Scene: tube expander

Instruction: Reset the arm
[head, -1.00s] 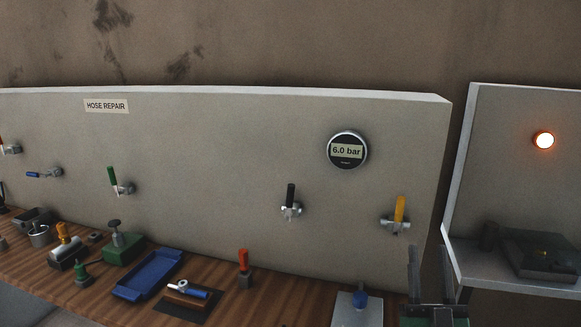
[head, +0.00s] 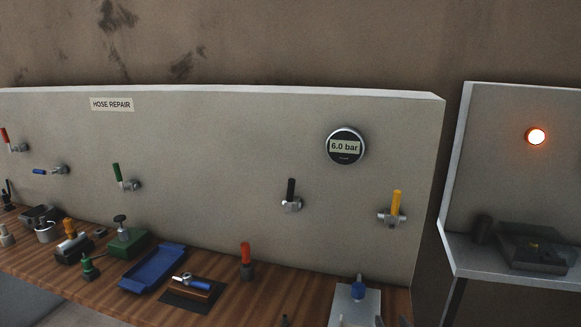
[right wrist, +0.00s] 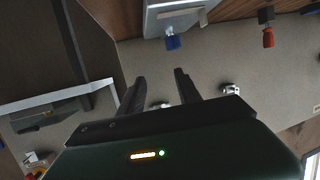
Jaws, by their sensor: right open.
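My right gripper (head: 391,322) shows only as small dark fingertips at the bottom edge of the head view, beside the pale plate with the blue knob (head: 358,289). In the right wrist view my right gripper (right wrist: 160,76) has its two dark fingers apart, with nothing between them. The blue knob also shows in that view (right wrist: 173,43), above the fingers. My left gripper does not show. The rest of my right arm is hidden below the head view.
The bench (head: 233,308) carries a blue tray (head: 153,266), a green press (head: 127,241), a red-handled tool (head: 246,254) and a dark mat with a blue-handled tool (head: 192,284). The panel (head: 230,160) behind holds several valves and a 6.0 bar gauge (head: 345,146). A side shelf (head: 500,267) stands right.

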